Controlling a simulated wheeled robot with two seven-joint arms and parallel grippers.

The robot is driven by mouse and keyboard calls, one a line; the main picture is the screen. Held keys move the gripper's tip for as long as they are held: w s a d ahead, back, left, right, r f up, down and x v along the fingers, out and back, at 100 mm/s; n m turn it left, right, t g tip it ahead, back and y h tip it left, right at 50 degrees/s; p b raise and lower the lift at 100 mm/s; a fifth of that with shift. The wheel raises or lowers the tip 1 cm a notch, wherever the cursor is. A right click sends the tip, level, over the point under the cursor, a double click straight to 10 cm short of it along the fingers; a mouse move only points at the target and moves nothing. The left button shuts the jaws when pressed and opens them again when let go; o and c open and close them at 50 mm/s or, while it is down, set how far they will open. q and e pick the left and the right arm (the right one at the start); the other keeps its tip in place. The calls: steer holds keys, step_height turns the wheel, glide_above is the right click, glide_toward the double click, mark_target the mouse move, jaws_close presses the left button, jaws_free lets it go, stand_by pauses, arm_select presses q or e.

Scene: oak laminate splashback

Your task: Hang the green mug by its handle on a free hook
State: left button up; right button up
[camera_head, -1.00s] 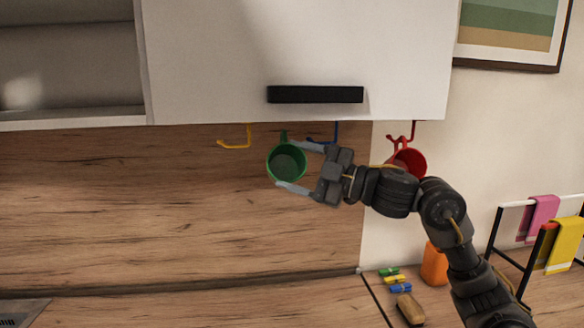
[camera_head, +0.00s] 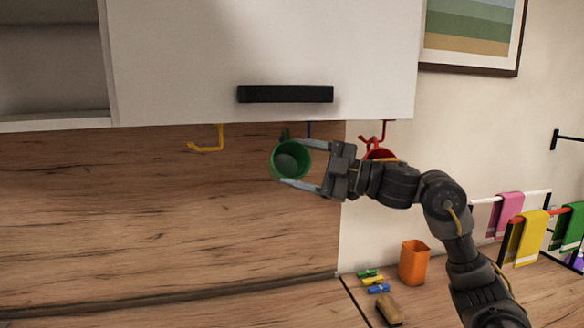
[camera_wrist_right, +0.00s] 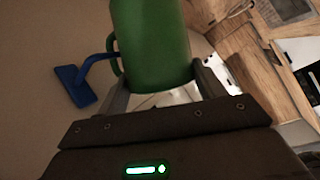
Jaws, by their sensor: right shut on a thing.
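The green mug (camera_head: 291,160) is held below the cabinet, its mouth facing the head camera and its handle (camera_head: 286,134) up. My right gripper (camera_head: 293,163) is shut on its body from the right. The blue hook (camera_head: 309,129) is just right of the handle; its lower part is hidden behind mug and gripper. In the right wrist view the blue hook (camera_wrist_right: 75,84) reaches to the handle beside the green mug (camera_wrist_right: 152,42); I cannot tell whether it passes through. The yellow hook (camera_head: 207,147) on the left is empty. My left gripper is out of view.
A red mug (camera_head: 379,154) hangs at the red hook (camera_head: 384,132), partly behind my right arm. The white cabinet (camera_head: 260,50) is close above the mug. An orange cup (camera_head: 414,262), small clips and a brown block (camera_head: 390,311) are on the counter below. Space on the left is clear.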

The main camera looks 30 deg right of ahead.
steer(key=shift+s+d+f+b, duration=0.15)
steer(key=shift+d+f+b, duration=0.2)
steer(key=shift+d, duration=0.25)
steer(key=shift+s+d+f+b, duration=0.1)
steer(key=shift+d+f+b, duration=0.2)
steer(key=shift+d, duration=0.25)
steer(key=shift+w+d+f, duration=0.2)
steer(key=o, duration=1.6)
steer(key=shift+f, duration=0.15)
steer(key=b+v, duration=0.6)
steer(key=v, duration=0.4)
steer(key=shift+s+d, duration=0.25)
steer(key=shift+d, duration=0.1)
